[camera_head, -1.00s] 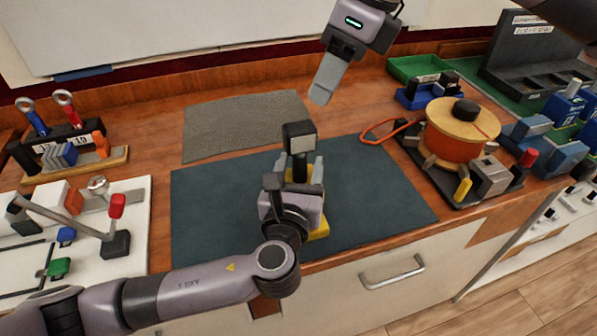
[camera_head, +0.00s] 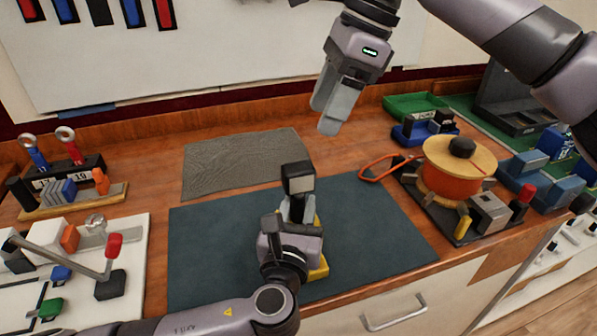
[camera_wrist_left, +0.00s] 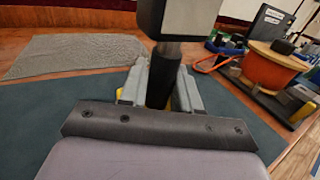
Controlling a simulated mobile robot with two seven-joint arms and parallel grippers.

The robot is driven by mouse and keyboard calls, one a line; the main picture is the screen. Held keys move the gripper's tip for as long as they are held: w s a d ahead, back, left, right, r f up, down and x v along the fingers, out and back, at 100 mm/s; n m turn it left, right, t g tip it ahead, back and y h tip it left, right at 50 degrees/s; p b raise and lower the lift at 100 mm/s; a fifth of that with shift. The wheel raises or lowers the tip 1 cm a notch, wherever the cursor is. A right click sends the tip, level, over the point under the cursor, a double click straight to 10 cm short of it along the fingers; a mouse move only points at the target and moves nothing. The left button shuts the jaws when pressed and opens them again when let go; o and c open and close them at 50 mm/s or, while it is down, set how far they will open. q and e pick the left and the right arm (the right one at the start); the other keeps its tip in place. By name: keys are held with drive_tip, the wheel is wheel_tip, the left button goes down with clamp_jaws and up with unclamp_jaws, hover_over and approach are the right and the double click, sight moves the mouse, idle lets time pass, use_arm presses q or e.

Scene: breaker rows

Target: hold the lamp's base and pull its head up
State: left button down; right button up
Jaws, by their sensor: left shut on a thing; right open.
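The lamp stands upright on the dark mat, with a boxy black and grey head (camera_head: 298,178) on top and a yellow base (camera_head: 318,268) partly hidden by my gripper. My left gripper (camera_head: 298,208) is shut on the lamp's lower body, below the head. In the left wrist view its fingers (camera_wrist_left: 160,88) sit either side of a black post (camera_wrist_left: 163,78), and the head (camera_wrist_left: 180,18) is above them. My right gripper (camera_head: 330,108) is open and empty, above the table behind and to the right of the lamp, apart from it.
The dark mat (camera_head: 210,250) has free room around the lamp. A grey cloth (camera_head: 240,162) lies behind it. An orange reel (camera_head: 452,180) with a red-orange loop (camera_head: 385,167) is to the right. A white panel with a lever (camera_head: 75,255) is at left.

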sight(301, 166)
drive_tip(key=a+f, duration=0.1)
drive_tip(key=f, duration=0.2)
drive_tip(key=a+f+n, duration=0.1)
drive_tip(key=f, duration=0.3)
drive_tip(key=s+a+f+n+g, duration=0.1)
drive_tip(key=a+f, duration=0.1)
drive_tip(key=f, duration=0.2)
drive_tip(key=shift+a+f, duration=0.1)
drive_tip(key=shift+f, duration=0.05)
